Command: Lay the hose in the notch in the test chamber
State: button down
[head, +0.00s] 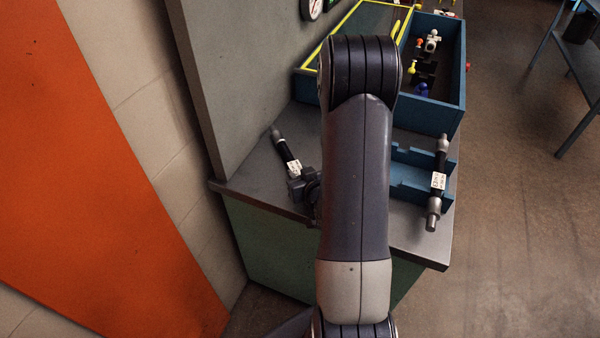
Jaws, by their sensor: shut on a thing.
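A short black hose (285,151) with a grey metal end fitting and a white label is on the left, over the grey bench top. My gripper (303,184) is shut on this hose near its label; the fingers are small and partly hidden by my arm. The hose's near end is hidden too. The test chamber (448,114) is a blue open-topped box at the back of the bench, with a yellow-framed lid (345,22) standing open on its left. Fittings show inside it; my arm covers part of the box, and I cannot make out the notch.
A second labelled hose (439,179) with grey ends lies across the right side of a low blue rack (409,187) in front of the chamber. A grey wall panel (235,80) borders the bench on the left. The bench's front edge is close to my gripper.

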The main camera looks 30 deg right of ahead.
jog(key=shift+f, duration=0.15)
jog(key=c, duration=1)
grip_release()
jog(key=shift+c, duration=0.2)
